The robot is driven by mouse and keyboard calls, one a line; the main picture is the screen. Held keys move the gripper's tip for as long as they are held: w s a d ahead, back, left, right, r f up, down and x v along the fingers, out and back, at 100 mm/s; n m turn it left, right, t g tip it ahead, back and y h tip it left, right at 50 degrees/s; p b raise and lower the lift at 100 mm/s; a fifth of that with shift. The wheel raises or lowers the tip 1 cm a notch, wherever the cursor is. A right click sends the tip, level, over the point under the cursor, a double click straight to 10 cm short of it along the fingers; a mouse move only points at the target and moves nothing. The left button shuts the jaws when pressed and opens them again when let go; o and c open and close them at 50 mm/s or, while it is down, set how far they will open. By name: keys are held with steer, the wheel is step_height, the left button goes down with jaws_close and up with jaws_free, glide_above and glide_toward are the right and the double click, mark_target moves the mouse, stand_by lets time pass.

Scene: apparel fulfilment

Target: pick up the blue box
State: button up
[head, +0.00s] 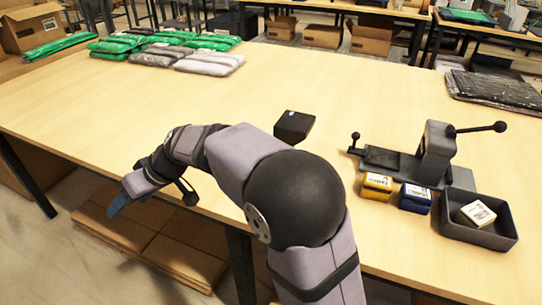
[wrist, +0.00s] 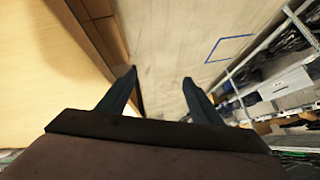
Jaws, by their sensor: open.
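The blue box (head: 415,198) sits on the table at the right in the head view, a small block with a white label on top. It stands between a yellow box and a dark tray, a little apart from the yellow one. My gripper (head: 115,205) is far to the left of it, out past the table's front edge. In the wrist view my gripper (wrist: 160,78) shows two dark fingers spread apart with nothing between them. The blue box is not in the wrist view.
A yellow box (head: 377,186) is left of the blue box. A dark tray (head: 480,239) holding a white box (head: 477,214) is right of it. A grey press with a lever (head: 436,150) stands behind. A small black block (head: 294,126) is mid-table. The table's left middle (head: 110,105) is clear.

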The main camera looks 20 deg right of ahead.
steer(key=d+r+m+t+h+p, duration=0.1)
steer(key=d+r+h+p, duration=0.2)
steer(key=d+r+p, duration=0.7)
steer(key=d+r+m+t+h+p, duration=0.15)
steer(key=d+r+p, duration=0.35)
steer(key=d, duration=0.9)
steer(key=d+r+m+h+p, duration=0.25)
steer(key=d+r+p, duration=0.35)
steer(key=d+r, duration=0.5)
steer(key=m+g+h+p, duration=0.4)
steer(key=m+p, duration=0.6)
steer(key=p, duration=0.7)
glide_above(418, 191)
steer(key=s+a, duration=0.2)
step_height(418, 191, down, 17)
steer(key=shift+w+f, duration=0.1)
steer(key=shift+s+f, duration=0.25)
steer(key=shift+w+p+x, duration=0.15)
steer(key=shift+p+x, duration=0.35)
steer(key=shift+x, duration=1.35)
steer(key=shift+w+p+x, duration=0.15)
steer(key=shift+p+x, duration=0.35)
steer(key=shift+x, duration=1.35)
